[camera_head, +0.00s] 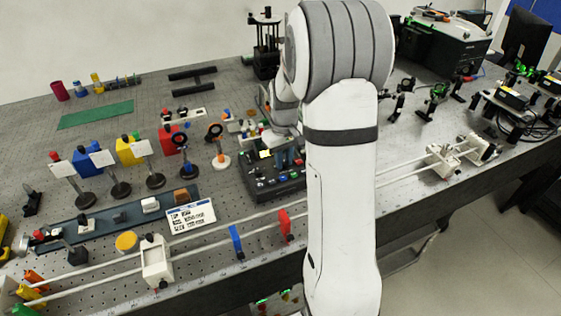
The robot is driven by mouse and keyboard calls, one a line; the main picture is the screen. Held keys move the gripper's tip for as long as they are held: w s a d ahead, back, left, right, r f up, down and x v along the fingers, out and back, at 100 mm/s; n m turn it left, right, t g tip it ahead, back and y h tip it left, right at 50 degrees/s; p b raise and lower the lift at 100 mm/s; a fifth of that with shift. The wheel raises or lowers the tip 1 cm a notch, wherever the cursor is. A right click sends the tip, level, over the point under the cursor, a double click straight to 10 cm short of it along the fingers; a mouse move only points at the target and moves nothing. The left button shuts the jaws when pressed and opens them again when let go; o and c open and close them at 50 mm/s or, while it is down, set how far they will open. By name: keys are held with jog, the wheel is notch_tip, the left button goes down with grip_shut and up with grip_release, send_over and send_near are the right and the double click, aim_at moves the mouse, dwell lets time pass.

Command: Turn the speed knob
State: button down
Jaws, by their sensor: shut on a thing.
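A black control box (262,186) with small knobs and buttons on its top sits near the front middle of the bench, left of my upright white arm link. My arm bends over at the top and its wrist comes down behind that link. My gripper (289,156) is small and dark in this view, low over the back right part of the box. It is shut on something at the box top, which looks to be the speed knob. The knob itself is hidden by the fingers, so its angle cannot be told.
Two white rails run along the front edge, carrying a white block (156,262), a blue clip (236,243) and a red clip (285,225). A white printed card (191,216) lies left of the box. Post-mounted optics (181,150) stand behind it.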

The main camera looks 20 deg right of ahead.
aim_at(284, 163)
jog(key=m, duration=0.2)
jog(key=m+b, duration=0.1)
jog(key=m, duration=0.2)
jog(key=shift+s+f, duration=0.15)
jog(key=shift+s, duration=0.05)
jog(key=shift+m, duration=0.4)
jog(key=c, duration=1.3)
grip_release()
jog(key=shift+r, duration=0.2)
jog(key=shift+w+r, duration=0.1)
jog(key=shift+r, duration=0.2)
notch_tip(284, 163, up, 6)
jog(key=shift+r, duration=0.5)
